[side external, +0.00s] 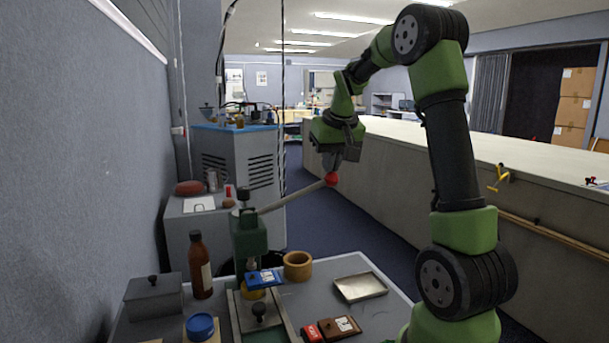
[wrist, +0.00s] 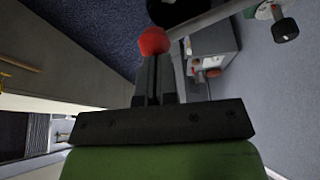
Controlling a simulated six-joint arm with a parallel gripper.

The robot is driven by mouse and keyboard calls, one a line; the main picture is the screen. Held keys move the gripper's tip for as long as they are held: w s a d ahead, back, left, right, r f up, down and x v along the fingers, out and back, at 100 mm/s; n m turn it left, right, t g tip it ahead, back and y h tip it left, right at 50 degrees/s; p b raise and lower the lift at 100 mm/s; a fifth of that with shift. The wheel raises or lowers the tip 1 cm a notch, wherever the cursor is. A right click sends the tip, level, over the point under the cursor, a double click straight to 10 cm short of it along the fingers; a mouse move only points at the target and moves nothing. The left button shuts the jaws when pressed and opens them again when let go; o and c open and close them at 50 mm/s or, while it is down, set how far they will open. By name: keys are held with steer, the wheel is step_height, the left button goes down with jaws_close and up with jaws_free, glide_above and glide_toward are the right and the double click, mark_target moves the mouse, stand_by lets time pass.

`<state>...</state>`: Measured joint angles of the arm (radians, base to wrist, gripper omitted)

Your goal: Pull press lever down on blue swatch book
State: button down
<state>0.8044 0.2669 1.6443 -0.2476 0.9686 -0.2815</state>
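The green press (side external: 249,236) stands on the grey bench with its pale lever (side external: 292,198) slanting up to the right. The lever ends in a red knob (side external: 331,180). My gripper (side external: 333,172) is right above the knob, pointing down. In the wrist view, my gripper's fingers (wrist: 155,62) lie close together, and the red knob (wrist: 154,41) is at their tips rather than between them. They look in contact or nearly so; I cannot tell which. The blue swatch book (side external: 263,279) lies under the press head, on a yellow piece.
On the bench are a brown bottle (side external: 201,266), a grey lidded box (side external: 153,297), a blue-lidded jar (side external: 200,327), a wooden ring (side external: 298,265), a metal tray (side external: 360,288), a brown swatch book (side external: 340,327) and a red one (side external: 312,333). The long table (side external: 400,160) runs behind my arm.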

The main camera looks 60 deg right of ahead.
mark_target(337, 182)
steer(key=shift+f, duration=0.25)
steer(key=shift+s+d+f, duration=0.15)
steer(key=shift+f, duration=0.65)
steer(key=shift+s+d+f, duration=0.1)
steer(key=shift+d+f, duration=0.05)
steer(key=shift+f, duration=0.6)
steer(key=shift+s+f, duration=0.1)
steer(key=shift+f, duration=1.55)
